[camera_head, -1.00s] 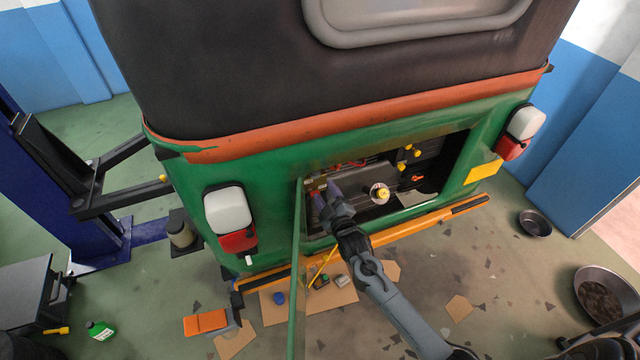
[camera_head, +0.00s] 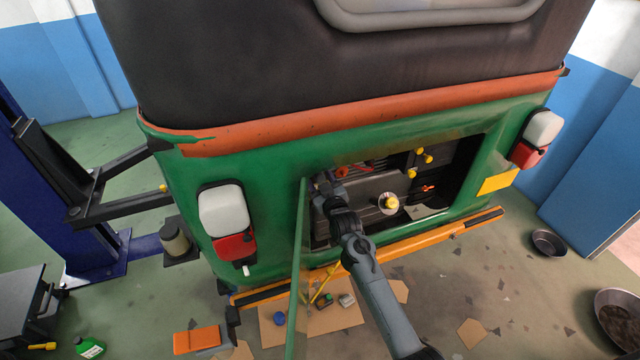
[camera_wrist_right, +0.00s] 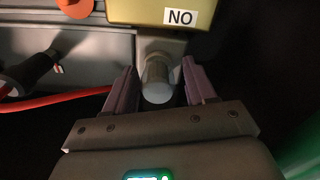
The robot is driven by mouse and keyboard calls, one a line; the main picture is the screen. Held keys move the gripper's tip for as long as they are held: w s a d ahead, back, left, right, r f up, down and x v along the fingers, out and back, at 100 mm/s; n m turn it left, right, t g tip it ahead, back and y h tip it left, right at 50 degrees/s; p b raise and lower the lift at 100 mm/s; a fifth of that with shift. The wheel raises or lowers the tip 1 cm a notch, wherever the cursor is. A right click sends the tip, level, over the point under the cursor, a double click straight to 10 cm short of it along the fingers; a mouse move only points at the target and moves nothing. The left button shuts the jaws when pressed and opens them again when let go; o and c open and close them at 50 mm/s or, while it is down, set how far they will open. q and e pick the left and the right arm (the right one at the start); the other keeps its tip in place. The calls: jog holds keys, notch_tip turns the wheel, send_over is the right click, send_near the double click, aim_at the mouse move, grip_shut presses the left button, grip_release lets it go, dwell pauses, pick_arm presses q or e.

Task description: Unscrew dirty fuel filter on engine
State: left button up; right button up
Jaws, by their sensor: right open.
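In the right wrist view, a short grey cylinder with a pale round end (camera_wrist_right: 158,80), which looks like the fuel filter, hangs below a grey bracket. My right gripper (camera_wrist_right: 160,88) is open, with one finger on each side of the cylinder's lower end. Gaps show between the fingers and the cylinder, so it is not gripped. In the head view, my right gripper (camera_head: 322,186) reaches into the left side of the engine bay (camera_head: 372,186) and hides the filter. My left gripper is not in view.
The open green hatch panel (camera_head: 299,270) stands close to the left of my right arm. A white and yellow cap (camera_head: 388,203) sits to the right in the bay. The orange bumper (camera_head: 420,238) runs below. A red hose (camera_wrist_right: 60,100) lies left of the gripper.

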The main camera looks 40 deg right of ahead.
jog(key=m, duration=0.3)
jog(key=shift+d+r+m, duration=0.1)
jog(key=shift+r+m, duration=0.2)
jog(key=m+p, duration=0.1)
jog(key=m, duration=0.2)
jog(key=shift+m, duration=0.4)
jog(key=shift+f+m, duration=0.1)
jog(key=shift+m, duration=0.8)
jog(key=c, duration=0.9)
jog(key=shift+o, duration=0.2)
jog(key=n, duration=0.4)
jog(key=shift+p, duration=0.35)
